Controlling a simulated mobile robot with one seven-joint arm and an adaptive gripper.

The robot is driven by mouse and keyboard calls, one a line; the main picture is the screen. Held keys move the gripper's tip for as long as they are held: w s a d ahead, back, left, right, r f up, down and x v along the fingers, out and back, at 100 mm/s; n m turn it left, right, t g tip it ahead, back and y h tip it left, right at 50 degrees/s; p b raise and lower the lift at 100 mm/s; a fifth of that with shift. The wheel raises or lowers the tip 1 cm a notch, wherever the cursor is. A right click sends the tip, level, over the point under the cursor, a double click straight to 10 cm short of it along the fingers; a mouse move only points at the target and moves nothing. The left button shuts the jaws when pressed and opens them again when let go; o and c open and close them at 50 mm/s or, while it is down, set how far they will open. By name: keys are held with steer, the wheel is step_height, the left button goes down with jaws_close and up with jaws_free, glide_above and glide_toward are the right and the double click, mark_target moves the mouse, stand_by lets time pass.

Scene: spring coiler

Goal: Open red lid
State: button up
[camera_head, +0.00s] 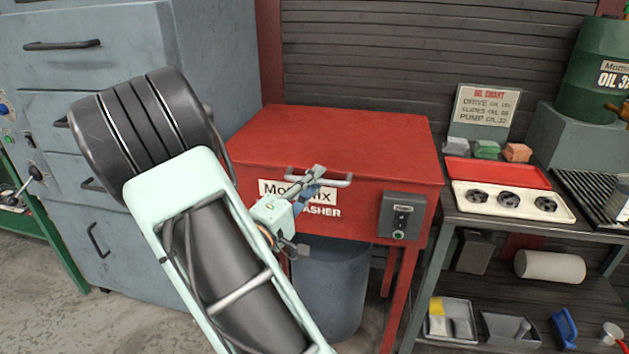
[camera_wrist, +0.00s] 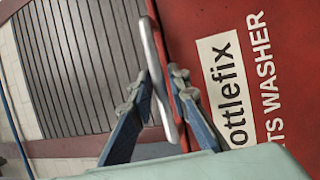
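The red lid (camera_head: 345,135) lies flat as the top of the red parts washer (camera_head: 350,225). A pale metal handle (camera_head: 335,181) runs along its front edge. In the wrist view the handle (camera_wrist: 158,75) passes between the two blue fingers of my gripper (camera_wrist: 162,85). My wrist hides part of the front panel.
A grey control box (camera_head: 403,219) sits on the washer's right front. A blue-grey drum (camera_head: 332,285) stands below. Grey cabinets (camera_head: 95,60) stand close on the left. A workbench with a red tray (camera_head: 497,172) and cream tray (camera_head: 515,201) is on the right. A slatted wall (camera_head: 400,60) is behind.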

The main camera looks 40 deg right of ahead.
jaws_close()
steer(key=shift+r, duration=0.1)
